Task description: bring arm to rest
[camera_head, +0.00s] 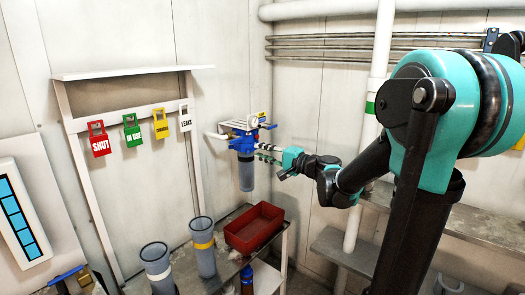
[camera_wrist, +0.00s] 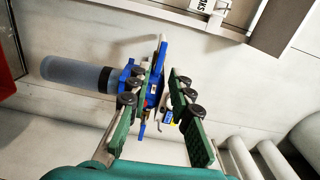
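My gripper (camera_head: 268,153) is at the end of my outstretched arm, just right of the wall-mounted blue filter unit (camera_head: 240,135). In the wrist view its two green fingers (camera_wrist: 155,88) stand apart with nothing held between them. The filter unit (camera_wrist: 128,78) shows beyond and between the fingers, with its grey-blue filter housing (camera_wrist: 75,74) to the left. I cannot tell whether a fingertip touches the unit.
Coloured tags (camera_head: 132,130) hang on a wall rack at left. A red bin (camera_head: 254,227) and two grey-blue cups (camera_head: 203,247) stand on a bench below. A vertical white pipe (camera_head: 378,70) and metal shelves (camera_head: 470,226) are close to my arm at right.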

